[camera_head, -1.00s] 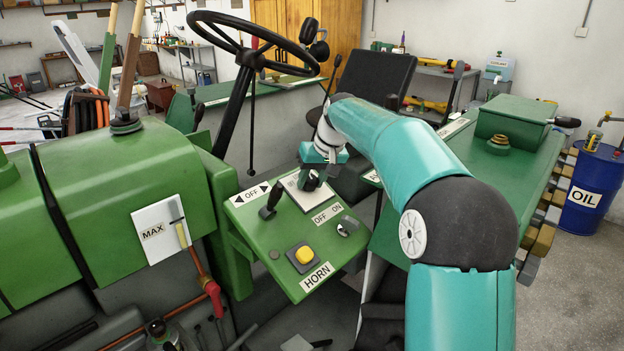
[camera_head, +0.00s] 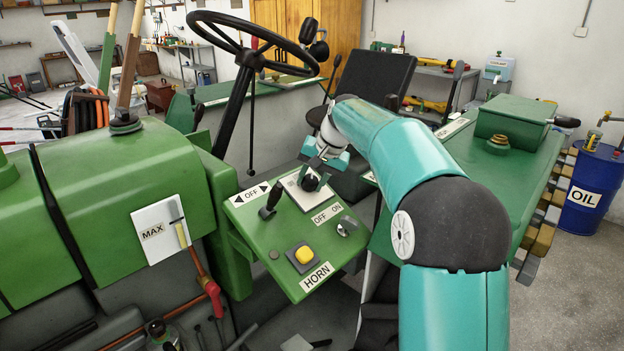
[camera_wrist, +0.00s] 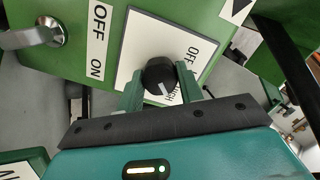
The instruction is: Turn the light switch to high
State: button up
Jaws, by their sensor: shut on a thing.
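The light switch is a black round knob (camera_wrist: 158,75) with a white pointer mark, on a white plate (camera_wrist: 142,32). In the wrist view the pointer faces the lower right, towards the gripper. An OFF label shows on the plate, and other lettering beside a finger is partly hidden. My gripper (camera_wrist: 160,82) has its green fingers on both sides of the knob and is shut on it. In the head view my gripper (camera_head: 314,178) is over the white plate (camera_head: 297,195) on the green panel (camera_head: 275,232), hiding part of the knob.
The panel also holds a black lever (camera_head: 269,203) near an OFF label, a metal key switch (camera_head: 347,226) by OFF ON, and a yellow horn button (camera_head: 304,256). The steering wheel (camera_head: 250,42) stands above and behind. A seat (camera_head: 372,78) is at the back.

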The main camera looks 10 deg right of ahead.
jog(key=o, duration=1)
jog(key=shift+r, duration=0.15)
jog(key=v, duration=1.3)
jog(key=shift+d+r, duration=0.15)
jog(key=shift+r, duration=0.1)
